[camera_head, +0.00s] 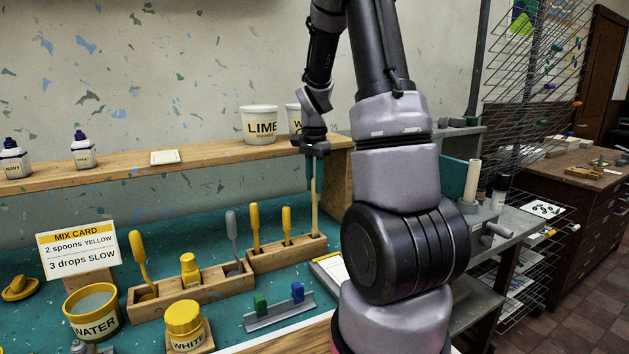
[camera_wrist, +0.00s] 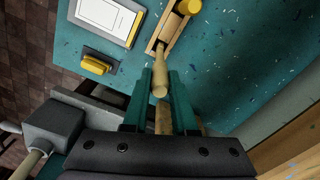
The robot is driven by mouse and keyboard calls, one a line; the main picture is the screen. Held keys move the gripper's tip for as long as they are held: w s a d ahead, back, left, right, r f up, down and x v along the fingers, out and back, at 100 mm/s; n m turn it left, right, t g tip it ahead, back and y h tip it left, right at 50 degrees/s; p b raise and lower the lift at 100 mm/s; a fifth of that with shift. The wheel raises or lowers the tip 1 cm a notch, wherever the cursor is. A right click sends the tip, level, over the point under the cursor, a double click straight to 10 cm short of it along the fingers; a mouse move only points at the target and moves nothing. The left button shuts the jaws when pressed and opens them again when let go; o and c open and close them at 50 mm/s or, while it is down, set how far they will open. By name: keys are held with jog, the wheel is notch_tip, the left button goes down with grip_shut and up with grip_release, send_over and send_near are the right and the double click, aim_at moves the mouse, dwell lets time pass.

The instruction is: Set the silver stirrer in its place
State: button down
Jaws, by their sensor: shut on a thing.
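My gripper (camera_head: 313,172) points down over the right end of the right wooden rack (camera_head: 270,259). Its teal fingers are shut on a pale wooden-coloured stick (camera_head: 316,208). In the wrist view the stick (camera_wrist: 160,78) lies between the fingers (camera_wrist: 160,92), and its far end reaches the rack slot. I cannot tell whether it is seated in the slot. A grey, silver-looking tool (camera_head: 232,233) stands in the right end of the left rack (camera_head: 205,287), away from my gripper. I cannot tell whether this or the held stick is the silver stirrer.
Yellow-handled tools (camera_head: 255,226) stand close beside the held stick. A wooden shelf (camera_head: 220,160) with a LIME tub (camera_head: 261,124) is just behind my gripper. A grey holder (camera_head: 275,317) with green and blue blocks and a clipboard (camera_head: 334,267) lie in front.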

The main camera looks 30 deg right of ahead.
aim_at(314, 203)
jog(key=shift+f, duration=2)
jog(key=c, duration=0.6)
grip_release()
jog(key=shift+c, duration=0.2)
notch_tip(314, 203, up, 10)
jog(key=shift+r, duration=0.4)
